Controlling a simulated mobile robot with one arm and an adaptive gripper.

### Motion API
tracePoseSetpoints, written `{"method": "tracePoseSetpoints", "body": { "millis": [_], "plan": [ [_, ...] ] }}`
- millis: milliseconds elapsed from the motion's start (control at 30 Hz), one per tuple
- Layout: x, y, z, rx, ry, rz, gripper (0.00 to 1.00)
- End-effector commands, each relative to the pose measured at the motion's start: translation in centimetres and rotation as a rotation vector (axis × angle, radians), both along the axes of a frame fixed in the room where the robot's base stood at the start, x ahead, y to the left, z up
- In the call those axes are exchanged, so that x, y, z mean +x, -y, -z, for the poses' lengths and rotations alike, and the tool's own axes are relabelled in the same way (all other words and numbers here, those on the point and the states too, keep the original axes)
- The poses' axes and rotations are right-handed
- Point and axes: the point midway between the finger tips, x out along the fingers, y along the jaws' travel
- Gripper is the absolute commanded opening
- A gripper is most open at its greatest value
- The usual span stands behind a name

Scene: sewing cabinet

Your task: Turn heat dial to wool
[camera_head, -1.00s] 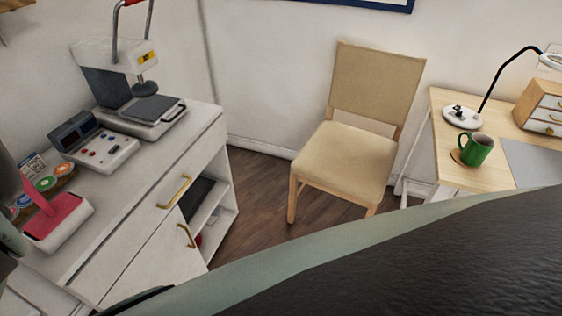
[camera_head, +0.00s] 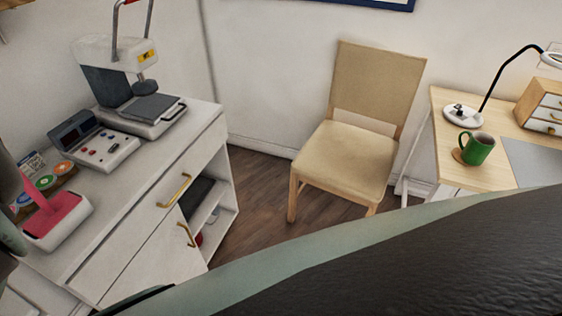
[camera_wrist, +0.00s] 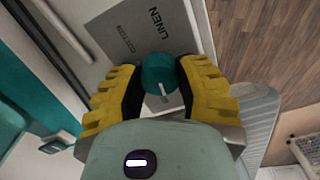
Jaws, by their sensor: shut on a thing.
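In the wrist view a round teal dial (camera_wrist: 157,68) with a short white pointer mark sits on a grey panel (camera_wrist: 118,33). The words LINEN and COTTON are printed on the panel beside it; no WOOL label shows. The white mark points towards the bottom of the picture, between the fingers. My gripper (camera_wrist: 159,84) has yellow ribbed fingers on both sides of the dial and is shut on it. The fingers and the gripper body hide the panel below the dial. The gripper does not show in the head view.
In the head view a white cabinet (camera_head: 150,215) with brass handles carries a heat press (camera_head: 125,70), a control box (camera_head: 98,140) and a pink-topped device (camera_head: 58,218). A beige chair (camera_head: 345,160) stands on the wooden floor. A desk at right bears a green mug (camera_head: 477,149).

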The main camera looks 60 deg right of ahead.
Motion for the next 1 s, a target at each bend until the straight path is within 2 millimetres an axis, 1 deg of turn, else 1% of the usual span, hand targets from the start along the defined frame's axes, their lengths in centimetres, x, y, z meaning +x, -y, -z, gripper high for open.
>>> {"method": "tracePoseSetpoints", "body": {
  "millis": [100, 1000],
  "plan": [
    [0.16, 0.13, 0.07, 0.001, 0.000, 0.117, 0.00],
    [0.06, -0.02, 0.14, 0.004, 0.001, 0.969, 0.00]
  ]
}}
